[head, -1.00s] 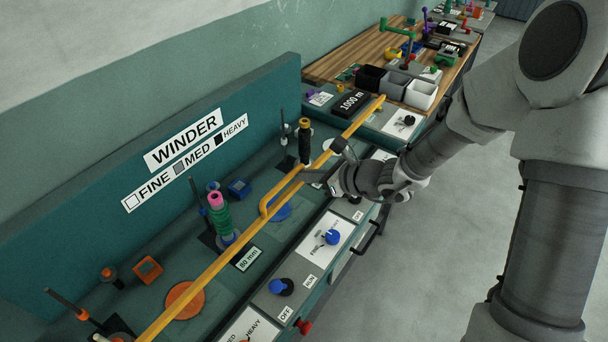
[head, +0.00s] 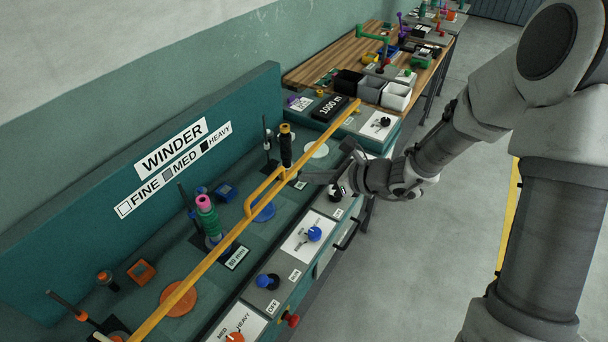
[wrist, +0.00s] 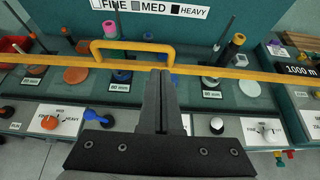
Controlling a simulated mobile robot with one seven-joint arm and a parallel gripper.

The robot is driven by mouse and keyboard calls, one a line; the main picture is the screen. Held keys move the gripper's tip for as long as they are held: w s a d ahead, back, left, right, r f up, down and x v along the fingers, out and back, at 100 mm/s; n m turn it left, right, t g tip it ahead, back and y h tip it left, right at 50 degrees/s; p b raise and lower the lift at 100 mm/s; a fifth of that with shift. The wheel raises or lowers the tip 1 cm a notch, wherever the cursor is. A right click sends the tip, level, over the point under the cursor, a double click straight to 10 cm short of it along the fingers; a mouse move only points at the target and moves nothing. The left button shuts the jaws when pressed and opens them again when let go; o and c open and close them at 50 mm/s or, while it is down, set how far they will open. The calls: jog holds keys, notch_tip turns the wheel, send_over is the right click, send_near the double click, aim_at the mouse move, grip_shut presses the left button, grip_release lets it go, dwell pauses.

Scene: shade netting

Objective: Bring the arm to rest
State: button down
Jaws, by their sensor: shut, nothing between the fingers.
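My gripper (head: 304,178) is shut and empty. In the head view it reaches in from the right over the front part of the winder bench (head: 95,239), just right of the yellow bar's raised handle. In the wrist view my gripper (wrist: 160,76) shows its two fingers pressed together, their tips just below the yellow bar (wrist: 225,72) in the picture. In the head view the yellow bar (head: 210,258) runs along the bench. I cannot tell whether the fingertips touch it. My arm (head: 440,145) is stretched out to the left from its column.
Spindles with a green-and-pink spool (head: 207,217) and a black spool (head: 286,150) stand behind the bar. Knobs, including a blue one (head: 314,234), line the front panel. Small bins (head: 396,96) stand on the wooden bench beyond. The floor (head: 430,240) at right is clear.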

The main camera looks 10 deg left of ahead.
jog(key=shift+v, duration=0.8)
jog(key=s+d+r+n+g+h, duration=0.2)
jog(key=s+d+r+n+h, duration=0.3)
jog(key=s+r+n, duration=0.8)
jog(key=s+d+r+n+t+h, duration=0.1)
jog(key=s+d+r+n+h, duration=0.1)
jog(key=d, duration=0.6)
jog(key=s+d+r+n+t+h, duration=0.2)
jog(key=s+d+n+h, duration=0.2)
jog(key=s+d+n, duration=0.3)
jog(key=shift+s+d+r, duration=0.2)
jog(key=shift+d+r, duration=0.05)
jog(key=shift+d, duration=0.55)
